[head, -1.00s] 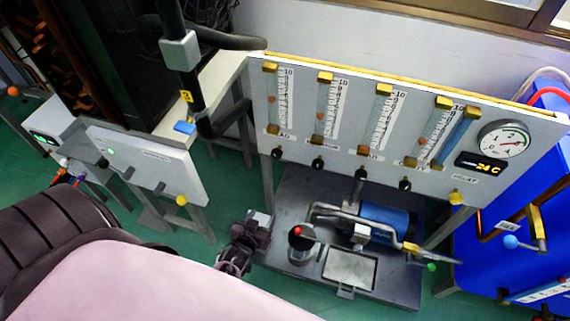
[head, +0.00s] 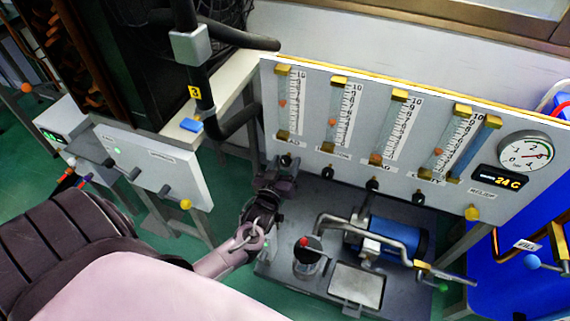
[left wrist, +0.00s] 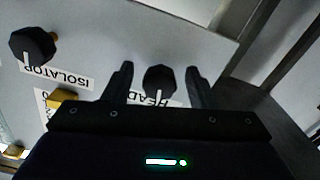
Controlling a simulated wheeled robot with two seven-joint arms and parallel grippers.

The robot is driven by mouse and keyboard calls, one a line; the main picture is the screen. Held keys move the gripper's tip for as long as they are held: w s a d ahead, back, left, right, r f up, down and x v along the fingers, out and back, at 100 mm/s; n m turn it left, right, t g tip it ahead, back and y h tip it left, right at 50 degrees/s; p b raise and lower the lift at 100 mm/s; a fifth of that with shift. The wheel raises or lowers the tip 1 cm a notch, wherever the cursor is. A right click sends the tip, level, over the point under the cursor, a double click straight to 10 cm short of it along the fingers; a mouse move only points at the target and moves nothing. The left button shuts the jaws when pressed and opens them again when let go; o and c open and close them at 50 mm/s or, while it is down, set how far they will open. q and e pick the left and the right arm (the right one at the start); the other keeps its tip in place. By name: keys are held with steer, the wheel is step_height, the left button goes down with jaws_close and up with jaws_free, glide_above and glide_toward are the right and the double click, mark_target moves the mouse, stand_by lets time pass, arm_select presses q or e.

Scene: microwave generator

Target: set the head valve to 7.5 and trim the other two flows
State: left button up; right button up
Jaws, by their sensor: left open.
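The white flow panel (head: 450,100) carries several upright flow tubes with orange floats and a black knob below each. The head tube (head: 282,100) is leftmost, its float about mid-height; the reading is too small to tell. My left gripper (head: 284,168) is at the head knob. In the left wrist view the head valve knob (left wrist: 160,79) stands between the open fingers of my left gripper (left wrist: 159,72), with a gap visible on each side. The isolator knob (left wrist: 32,45) is to its left there. Two further knobs (head: 372,184) (head: 418,199) sit to the right. My right gripper is out of view.
A round gauge (head: 525,152) and an orange digital display (head: 498,180) are at the panel's right. A blue pump (head: 395,237) with grey pipes stands on the dark base below. A grey control box (head: 150,165) is left of my arm. A black pipe (head: 205,85) rises behind.

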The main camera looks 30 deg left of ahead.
arm_select(q)
steer(key=c, duration=1)
steer(key=shift+n, duration=0.4)
steer(key=n+p, duration=0.1)
steer(key=n, duration=0.1)
steer(key=shift+r+n, duration=0.1)
steer(key=shift+n, duration=0.3)
steer(key=shift+d+n, duration=0.1)
steer(key=shift+n, duration=0.9)
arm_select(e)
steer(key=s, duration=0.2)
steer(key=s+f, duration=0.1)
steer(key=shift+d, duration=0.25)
arm_select(q)
steer(key=o, duration=1)
